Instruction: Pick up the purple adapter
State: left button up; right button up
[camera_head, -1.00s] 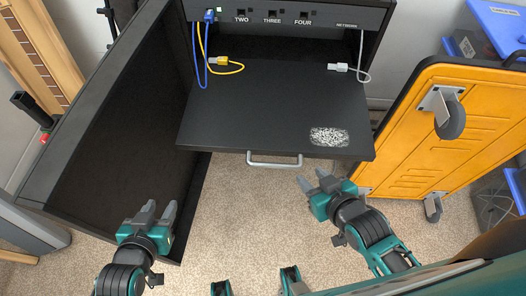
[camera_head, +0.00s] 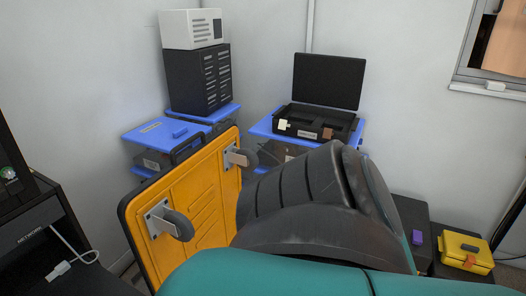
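A small purple block (camera_head: 416,238), which looks like the purple adapter, sits on top of a dark box (camera_head: 411,213) at the lower right, just left of a yellow case. It is small in the view and its details cannot be made out. A large dark and teal link of my own arm fills the lower middle and hides part of the dark box. Neither of my grippers shows in this view.
The yellow case (camera_head: 463,251) stands right of the purple block. An open black case (camera_head: 312,122) rests on a blue-lidded bin at the back. An orange cart (camera_head: 194,205) leans upright left of my arm. A black cabinet (camera_head: 40,220) with a grey cable stands far left.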

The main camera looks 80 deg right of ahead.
aim_at(416, 235)
jog(key=z, duration=3.75)
